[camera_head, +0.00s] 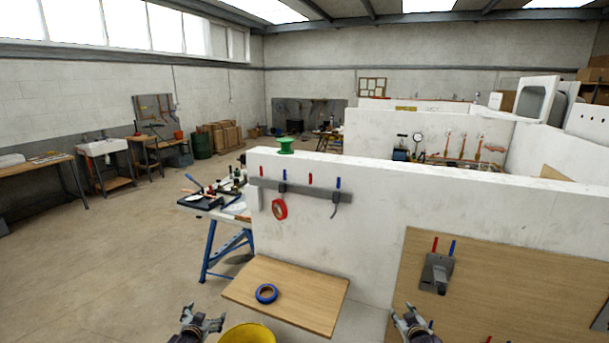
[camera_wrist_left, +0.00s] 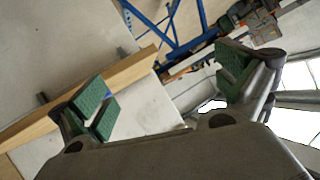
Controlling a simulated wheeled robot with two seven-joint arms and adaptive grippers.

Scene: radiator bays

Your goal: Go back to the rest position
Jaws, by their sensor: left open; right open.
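My left gripper (camera_head: 203,322) is at the bottom of the head view, left of a yellow bucket. It is open and empty, with its fingertips pointing up in the picture. In the left wrist view its two green-padded fingers (camera_wrist_left: 165,85) stand wide apart with nothing between them. My right gripper (camera_head: 408,318) is at the bottom of the head view, right of the bucket and in front of the wooden panel. It is open, and I see nothing in it.
A yellow bucket (camera_head: 248,334) stands between my grippers. A wooden board (camera_head: 310,298) carries a blue tape roll (camera_head: 266,293). A white partition wall (camera_head: 370,213) with a tool rail (camera_head: 310,193) and a wooden panel (camera_head: 500,290) stands ahead. A blue-legged workbench (camera_head: 226,246) is beyond. The floor at left is clear.

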